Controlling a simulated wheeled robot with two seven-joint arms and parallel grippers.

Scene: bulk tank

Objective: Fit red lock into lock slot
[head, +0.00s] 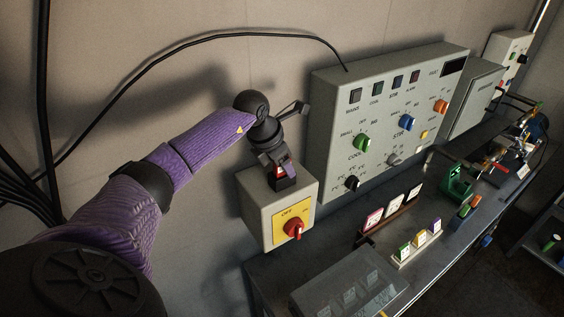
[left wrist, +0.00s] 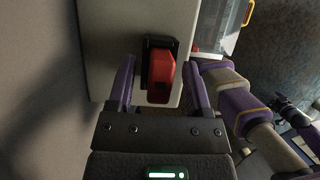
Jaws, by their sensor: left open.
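The red lock (left wrist: 161,76) sits upright at a black slot piece on the pale switch box, between my left gripper's fingers in the left wrist view. How deep it sits in the slot is not clear. In the head view a bit of the red lock (head: 281,171) shows under my left gripper (head: 283,168), which points down at the box top. The left gripper (left wrist: 157,88) is open, one purple finger on each side of the lock, with gaps visible. The black slot piece (left wrist: 148,48) shows behind the lock. A dark, unclear shape at the right of the left wrist view may be my right gripper.
The switch box (head: 257,206) has a yellow plate with a red knob (head: 293,229) on its front. A large control panel (head: 335,125) with knobs stands to its right. The bench holds card stands (head: 402,255), a clear cover (head: 345,285) and green equipment (head: 456,185).

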